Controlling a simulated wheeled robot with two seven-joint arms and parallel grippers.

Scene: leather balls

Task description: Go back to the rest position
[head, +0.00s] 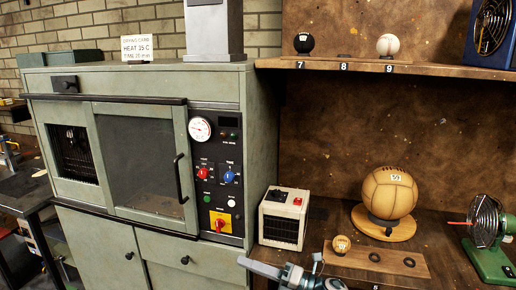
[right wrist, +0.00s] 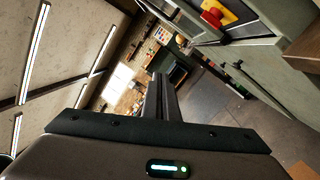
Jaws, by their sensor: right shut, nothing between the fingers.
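My right gripper (head: 243,262) shows at the bottom middle of the head view, in front of the cabinet's lower doors and pointing left. In the right wrist view its two fingers (right wrist: 161,80) lie together, shut, with nothing between them. The wrist view is tilted and looks out across the room, with ceiling lights on the left. My left gripper is in neither view.
A green drying cabinet (head: 130,250) stands close on the left, with a handle and knobs sticking out. On the right, a wooden bench holds a small heater (head: 284,217), a large leather ball (head: 389,193), a small ball (head: 341,244) and a fan (head: 486,222).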

